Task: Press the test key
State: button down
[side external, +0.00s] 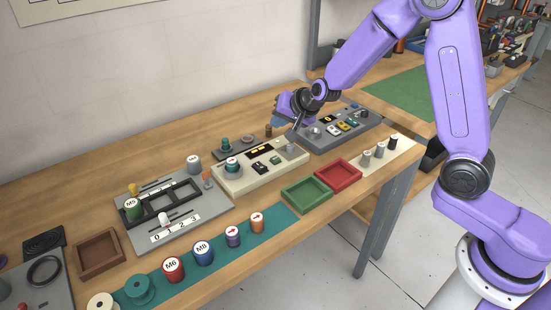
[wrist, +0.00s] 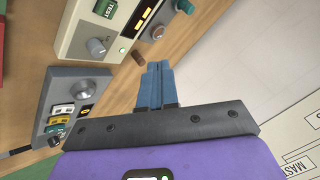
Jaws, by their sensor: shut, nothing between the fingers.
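The green test key (wrist: 105,7), lettered TEST, is at the top edge of the wrist view, partly cut off. It sits on a beige panel (wrist: 77,42), above a grey knob (wrist: 96,46). In the side view the beige panel (side external: 238,186) stands mid-table, and the dark key nearer its grey knob (side external: 275,160) appears to be the test key. My gripper (wrist: 155,66) has its blue fingers together, empty, to the right of the panel and apart from the key. In the side view my gripper (side external: 277,123) is above the table behind the panel, its fingertips partly hidden.
A grey panel (side external: 316,146) with colored keys lies right of the beige one. A dark panel with a teal knob (side external: 225,143) and a brown post (side external: 268,130) stand behind. Green (side external: 306,203) and red (side external: 337,182) trays are in front. The table behind the panels is mostly bare.

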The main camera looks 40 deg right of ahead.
aim_at(278, 160)
jog(key=shift+f, duration=0.1)
jog(key=shift+f, duration=4.3)
jog(key=shift+f, duration=0.15)
jog(key=shift+f, duration=0.3)
jog(key=shift+f, duration=0.45)
jog(key=shift+r, duration=0.9)
jog(key=shift+r, duration=2.5)
